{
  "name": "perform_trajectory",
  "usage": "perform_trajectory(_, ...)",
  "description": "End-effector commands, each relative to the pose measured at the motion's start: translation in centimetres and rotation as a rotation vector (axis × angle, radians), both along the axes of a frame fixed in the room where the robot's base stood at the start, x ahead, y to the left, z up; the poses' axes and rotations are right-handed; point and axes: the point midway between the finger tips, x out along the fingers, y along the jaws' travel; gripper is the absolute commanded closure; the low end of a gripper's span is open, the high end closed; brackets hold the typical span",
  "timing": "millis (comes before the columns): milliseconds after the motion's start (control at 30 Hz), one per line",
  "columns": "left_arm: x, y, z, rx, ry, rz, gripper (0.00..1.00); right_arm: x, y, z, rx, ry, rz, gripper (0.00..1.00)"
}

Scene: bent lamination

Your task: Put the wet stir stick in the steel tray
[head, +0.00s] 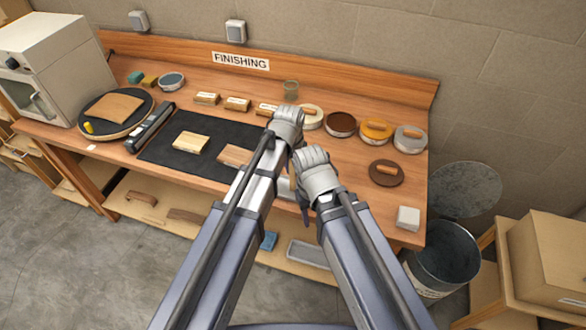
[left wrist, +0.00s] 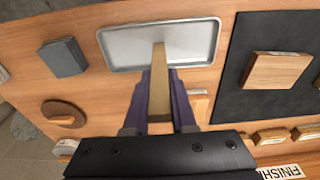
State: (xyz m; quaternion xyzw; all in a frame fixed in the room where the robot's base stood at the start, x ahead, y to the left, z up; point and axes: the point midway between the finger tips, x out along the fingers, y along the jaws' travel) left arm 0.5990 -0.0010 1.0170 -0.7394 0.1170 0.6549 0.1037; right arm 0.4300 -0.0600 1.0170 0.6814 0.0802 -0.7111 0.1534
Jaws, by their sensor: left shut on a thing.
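The wet stir stick (left wrist: 160,92) is a flat tan wooden strip held between the purple fingers of my left gripper (left wrist: 160,100). Its far end overlaps the inside of the steel tray in the left wrist view; I cannot tell whether it touches. The steel tray (left wrist: 122,48) is a shallow, empty grey rectangle with a raised rim. In the head view the tray (head: 286,189) is mostly hidden by my arms. My left gripper (head: 293,160) is largely hidden there too. My right gripper (head: 304,208) hangs close to the right of it, its fingers mostly hidden.
A black mat (head: 170,155) with wooden blocks lies left of the tray. Round tins (head: 341,124) and more blocks line the back. A bin (head: 442,258) stands off the bench's right end.

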Motion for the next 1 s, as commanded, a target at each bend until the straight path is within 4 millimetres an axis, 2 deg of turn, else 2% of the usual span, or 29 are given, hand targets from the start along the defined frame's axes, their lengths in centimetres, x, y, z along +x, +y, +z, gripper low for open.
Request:
perform_trajectory(67, 0.0, 0.0, -0.4, 0.000, 0.000, 0.000, 1.00, 0.0, 0.0, -0.4, 0.000, 0.000, 0.000, 0.50)
perform_trajectory(100, 0.0, 0.0, -0.3, 0.000, 0.000, 0.000, 0.73, 0.0, 0.0, -0.3, 0.000, 0.000, 0.000, 0.50)
perform_trajectory(333, 0.0, 0.0, -0.2, 0.000, 0.000, 0.000, 0.47, 0.0, 0.0, -0.2, 0.000, 0.000, 0.000, 0.50)
perform_trajectory(733, 0.0, 0.0, 0.2, 0.000, 0.000, 0.000, 0.46, 0.0, 0.0, 0.2, 0.000, 0.000, 0.000, 0.50)
perform_trajectory(1000, -0.3, 0.1, 2.6, 0.000, 0.000, 0.000, 0.46, 0.0, 0.0, 2.6, 0.000, 0.000, 0.000, 0.50)
